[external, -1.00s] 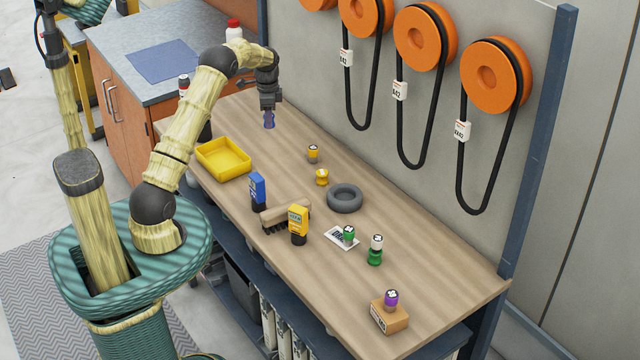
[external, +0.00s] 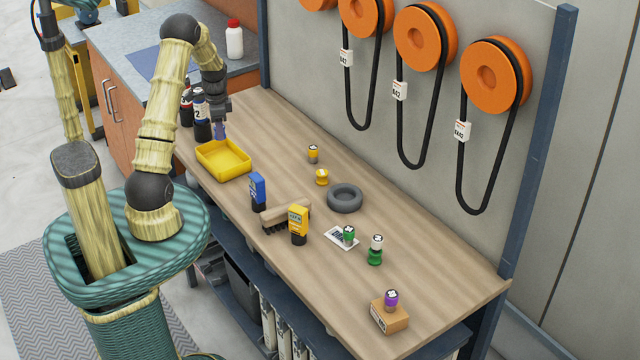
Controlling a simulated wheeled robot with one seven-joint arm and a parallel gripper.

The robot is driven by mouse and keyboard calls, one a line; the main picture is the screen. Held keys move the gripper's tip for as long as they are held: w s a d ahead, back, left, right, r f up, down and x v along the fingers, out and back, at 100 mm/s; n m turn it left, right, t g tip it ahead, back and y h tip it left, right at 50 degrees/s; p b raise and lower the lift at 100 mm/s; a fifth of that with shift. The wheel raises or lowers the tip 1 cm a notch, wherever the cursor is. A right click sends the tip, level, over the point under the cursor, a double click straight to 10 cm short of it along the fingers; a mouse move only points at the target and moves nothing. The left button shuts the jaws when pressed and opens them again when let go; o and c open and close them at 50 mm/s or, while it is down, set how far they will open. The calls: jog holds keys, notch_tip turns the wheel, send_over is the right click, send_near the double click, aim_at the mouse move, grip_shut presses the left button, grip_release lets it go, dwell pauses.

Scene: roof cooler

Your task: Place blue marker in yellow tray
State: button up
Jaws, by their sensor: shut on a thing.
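The yellow tray (external: 236,174) lies on the far left part of the wooden workbench and looks empty. My gripper (external: 219,119) is shut on the blue marker (external: 220,132), which hangs upright below the fingers. The gripper is just behind the tray's back rim in the picture, with the marker's lower end close to that rim. I cannot tell whether the marker is over the tray or behind it, or whether it touches anything. The fingertips are small and partly merge with the marker.
Dark bottles (external: 201,115) stand just left of my gripper. A blue meter (external: 257,190), a brush (external: 285,217), a yellow meter (external: 298,225) and a dark ring (external: 334,200) lie right of the tray.

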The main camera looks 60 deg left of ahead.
jog(key=p, duration=0.1)
send_over(223, 164)
jog(key=shift+w+f, duration=0.1)
jog(key=shift+f, duration=2.85)
jog(key=shift+f+p, duration=0.6)
jog(key=shift+f, duration=1.5)
jog(key=shift+f, duration=0.15)
jog(key=o, duration=1)
jog(key=shift+c, duration=0.2)
